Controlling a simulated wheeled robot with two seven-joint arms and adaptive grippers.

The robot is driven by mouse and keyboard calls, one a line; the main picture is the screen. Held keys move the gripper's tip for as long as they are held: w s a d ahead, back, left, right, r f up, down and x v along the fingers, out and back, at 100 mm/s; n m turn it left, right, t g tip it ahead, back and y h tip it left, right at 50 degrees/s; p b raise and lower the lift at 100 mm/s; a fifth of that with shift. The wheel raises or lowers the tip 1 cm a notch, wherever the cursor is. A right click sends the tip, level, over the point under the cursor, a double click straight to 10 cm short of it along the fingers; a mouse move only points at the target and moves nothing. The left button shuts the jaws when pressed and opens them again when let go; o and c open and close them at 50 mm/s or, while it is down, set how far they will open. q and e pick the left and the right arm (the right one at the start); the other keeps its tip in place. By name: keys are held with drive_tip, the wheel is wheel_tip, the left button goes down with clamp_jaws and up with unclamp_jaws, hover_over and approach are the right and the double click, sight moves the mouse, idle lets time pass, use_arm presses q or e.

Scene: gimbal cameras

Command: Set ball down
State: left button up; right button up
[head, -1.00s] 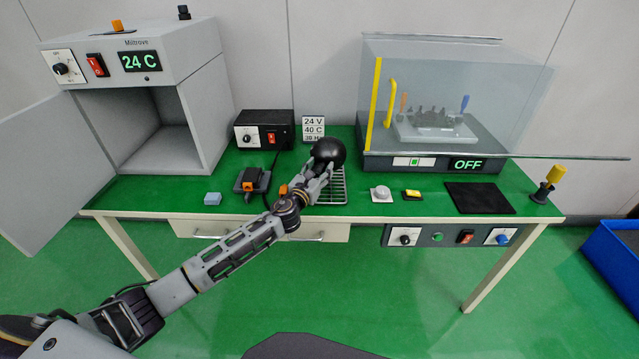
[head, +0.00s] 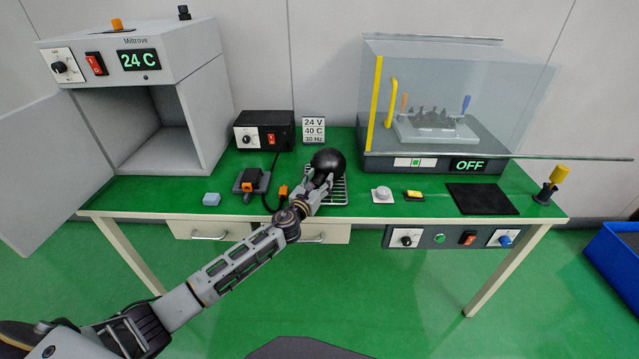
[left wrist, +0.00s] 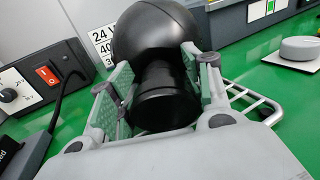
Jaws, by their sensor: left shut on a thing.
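A black ball (head: 328,161) with a short cylindrical neck is held in my left gripper (head: 322,182). In the left wrist view the gripper (left wrist: 160,92) is shut with its two pads on either side of the neck, and the ball (left wrist: 155,35) bulges out beyond the fingers. The ball is over the wire rack (head: 338,197) on the green bench; the rack also shows in the left wrist view (left wrist: 262,100). I cannot tell whether the ball touches the rack. My right gripper is not in view.
An open grey oven (head: 140,60) stands at the left, and a black control box (head: 264,130) behind. A grey knob (head: 381,194), yellow button (head: 414,196), black mat (head: 482,199) and clear-hooded machine (head: 433,165) are right.

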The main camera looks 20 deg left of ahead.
use_arm(q)
drive_tip(key=shift+r, duration=0.1)
drive_tip(key=o, duration=1.4)
drive_tip(key=shift+s, duration=0.1)
drive_tip(key=shift+s+a, duration=0.2)
drive_tip(key=shift+s, duration=1.75)
drive_tip(key=shift+s+a, duration=0.25)
drive_tip(key=shift+s, duration=1.75)
drive_tip(key=shift+s+a, duration=0.2)
drive_tip(key=shift+s, duration=1.75)
